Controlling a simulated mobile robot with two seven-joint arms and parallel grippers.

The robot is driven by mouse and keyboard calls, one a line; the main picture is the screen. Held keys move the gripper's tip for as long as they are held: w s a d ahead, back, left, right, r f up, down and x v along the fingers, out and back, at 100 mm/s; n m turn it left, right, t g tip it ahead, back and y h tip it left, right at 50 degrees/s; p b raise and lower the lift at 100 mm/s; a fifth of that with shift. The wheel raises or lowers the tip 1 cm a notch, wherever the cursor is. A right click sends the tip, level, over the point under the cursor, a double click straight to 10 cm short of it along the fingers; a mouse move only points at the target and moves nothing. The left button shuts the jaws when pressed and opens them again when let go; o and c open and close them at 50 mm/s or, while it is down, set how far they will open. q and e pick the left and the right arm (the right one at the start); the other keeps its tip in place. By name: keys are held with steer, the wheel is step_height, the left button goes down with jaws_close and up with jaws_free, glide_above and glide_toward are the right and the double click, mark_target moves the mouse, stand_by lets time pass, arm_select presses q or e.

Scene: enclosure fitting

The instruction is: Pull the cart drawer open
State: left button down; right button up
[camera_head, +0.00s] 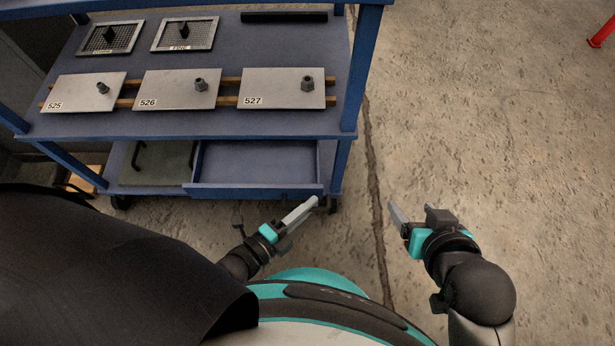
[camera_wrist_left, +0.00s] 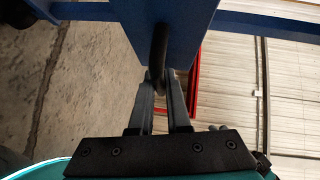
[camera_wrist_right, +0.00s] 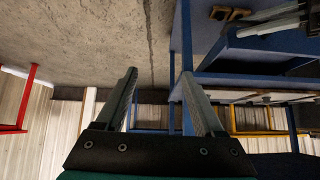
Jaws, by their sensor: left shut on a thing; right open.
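The blue cart drawer (camera_head: 255,192) is in the lower level of the cart, under the middle shelf, and part of its inside shows in the head view. My left gripper (camera_head: 316,201) is at the right end of the drawer front. In the left wrist view its fingers (camera_wrist_left: 163,100) are shut on a black bar handle (camera_wrist_left: 158,50) on a blue panel. My right gripper (camera_head: 398,218) is open and empty over the floor, right of the cart. Its fingers (camera_wrist_right: 158,95) also show apart in the right wrist view.
The blue cart's shelf (camera_head: 200,122) carries metal plates marked 525, 526 (camera_head: 178,90) and 527, two mesh-framed panels (camera_head: 185,34) and a black bar (camera_head: 284,16). A greenish panel (camera_head: 157,163) lies left of the drawer. The concrete floor (camera_head: 490,130) to the right is clear.

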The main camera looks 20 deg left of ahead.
arm_select(q)
steer(key=s+d, duration=0.2)
steer(key=s, duration=0.8)
steer(key=shift+d, duration=0.35)
arm_select(e)
steer(key=shift+s+d+g+h, duration=0.3)
steer(key=shift+s+d+g, duration=0.15)
steer(key=shift+d, duration=0.1)
arm_select(q)
steer(key=c, duration=1.2)
jaws_free()
steer(key=shift+o, duration=0.2)
steer(key=shift+w, duration=0.1)
steer(key=p+v, duration=0.2)
steer(key=v, duration=1.3)
arm_select(e)
steer(key=s+d+g+h, duration=0.1)
steer(key=s+d+g, duration=0.1)
steer(key=s+d, duration=0.1)
steer(key=shift+r+m+g, duration=0.15)
steer(key=shift+m+g, duration=0.1)
steer(key=shift+m, duration=0.05)
